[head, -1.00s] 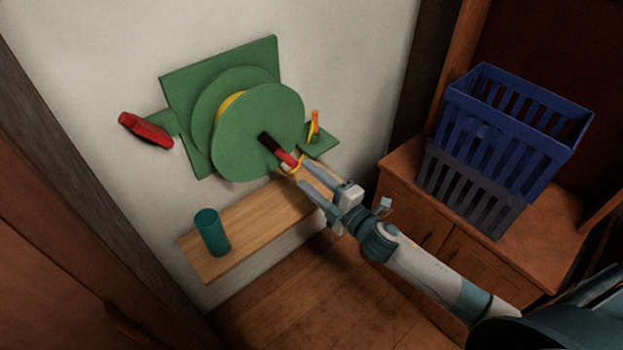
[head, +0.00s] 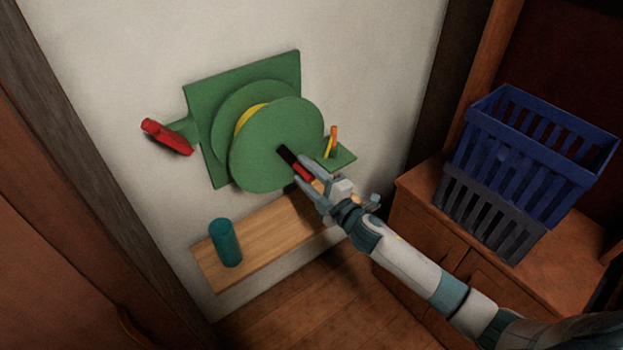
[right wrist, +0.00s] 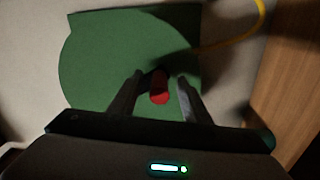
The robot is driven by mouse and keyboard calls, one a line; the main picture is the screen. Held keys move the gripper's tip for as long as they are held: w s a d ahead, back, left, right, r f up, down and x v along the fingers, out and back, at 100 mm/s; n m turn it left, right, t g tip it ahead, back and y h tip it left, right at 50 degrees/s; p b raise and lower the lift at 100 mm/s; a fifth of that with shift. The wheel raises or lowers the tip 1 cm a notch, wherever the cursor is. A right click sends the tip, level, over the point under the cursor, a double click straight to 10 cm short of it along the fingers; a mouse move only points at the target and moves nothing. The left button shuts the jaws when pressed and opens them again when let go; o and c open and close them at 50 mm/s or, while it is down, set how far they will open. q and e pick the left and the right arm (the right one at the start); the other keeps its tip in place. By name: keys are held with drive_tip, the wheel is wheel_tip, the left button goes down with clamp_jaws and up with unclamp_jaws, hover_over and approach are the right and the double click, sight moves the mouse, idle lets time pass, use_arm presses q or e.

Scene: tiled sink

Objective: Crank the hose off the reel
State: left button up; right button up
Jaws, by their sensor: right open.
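The green hose reel (head: 262,155) is mounted on a green plate on the white wall, with yellow hose (head: 247,117) wound between its discs. A black crank arm (head: 287,155) on the front disc carries a red handle (head: 303,172). My right gripper (head: 301,178) is open, with its fingers at the red handle. In the right wrist view the red handle (right wrist: 159,92) lies between the two spread fingers (right wrist: 160,97), with gaps on both sides. The orange hose end (head: 333,136) stands at the green bracket right of the reel. My left gripper is not in view.
A red lever (head: 167,138) sticks out left of the reel. A teal cup (head: 225,243) stands on the wooden shelf (head: 262,235) below. Blue (head: 535,160) and grey (head: 487,220) baskets stand on a brown cabinet (head: 420,205) at the right.

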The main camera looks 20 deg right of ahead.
drive_tip(key=shift+w+a, duration=0.15)
drive_tip(key=shift+w, duration=0.25)
drive_tip(key=shift+r, duration=0.1)
drive_tip(key=shift+r, duration=0.1)
drive_tip(key=c, duration=1)
